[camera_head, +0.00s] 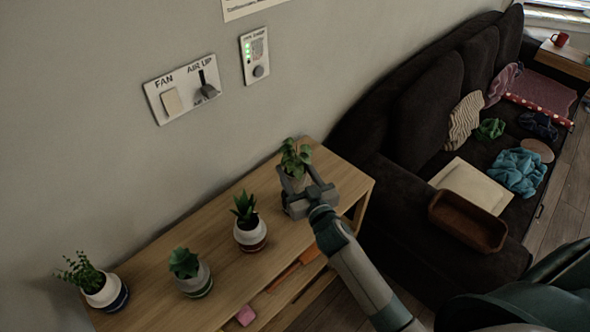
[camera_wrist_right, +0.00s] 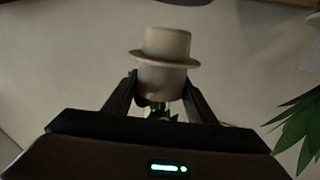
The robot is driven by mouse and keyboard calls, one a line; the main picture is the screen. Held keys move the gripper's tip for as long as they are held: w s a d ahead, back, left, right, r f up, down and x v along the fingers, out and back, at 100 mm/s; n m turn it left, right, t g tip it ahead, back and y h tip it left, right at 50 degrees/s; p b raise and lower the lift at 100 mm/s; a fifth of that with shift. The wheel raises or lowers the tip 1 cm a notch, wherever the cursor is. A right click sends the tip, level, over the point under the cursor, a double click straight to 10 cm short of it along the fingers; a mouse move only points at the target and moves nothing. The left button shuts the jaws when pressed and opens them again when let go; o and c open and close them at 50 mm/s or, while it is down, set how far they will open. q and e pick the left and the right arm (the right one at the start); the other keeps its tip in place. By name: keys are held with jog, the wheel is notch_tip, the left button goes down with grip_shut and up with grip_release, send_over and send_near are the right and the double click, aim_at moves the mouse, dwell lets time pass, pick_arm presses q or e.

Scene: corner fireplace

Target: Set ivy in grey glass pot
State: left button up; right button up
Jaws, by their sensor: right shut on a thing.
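My right gripper (camera_head: 308,197) is at the far right end of the wooden shelf top, its fingers around a pale grey-beige pot (camera_wrist_right: 163,75). A broad-leaved green plant (camera_head: 295,156) rises above the fingers; the gripper hides most of its pot in the head view. In the right wrist view the pot has a wide rim and sits between the two fingers (camera_wrist_right: 160,90), with a few leaves below it. I cannot tell whether this plant is the ivy, or which pot is grey glass. My left gripper is not in view.
Several other plants stand along the wooden shelf (camera_head: 215,235): a spiky one (camera_head: 245,207), a rosette (camera_head: 184,262) and a small-leaved one (camera_head: 79,270). A wall with switch panels (camera_head: 182,91) lies behind. A dark sofa (camera_head: 410,205) with clutter is close on the right.

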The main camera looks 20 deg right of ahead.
aim_at(299, 188)
jog(key=shift+f+b, duration=2)
jog(key=shift+f, duration=0.25)
jog(key=shift+f+b, duration=0.35)
jog(key=shift+f, duration=0.15)
jog(key=shift+f+b, duration=0.4)
jog(key=shift+f, duration=0.2)
jog(key=o, duration=0.9)
jog(key=shift+c, duration=0.2)
jog(key=shift+s, duration=0.1)
jog(key=s+b, duration=0.4)
jog(key=s, duration=1.3)
jog(key=shift+s+r, duration=0.15)
jog(key=shift+r, duration=0.3)
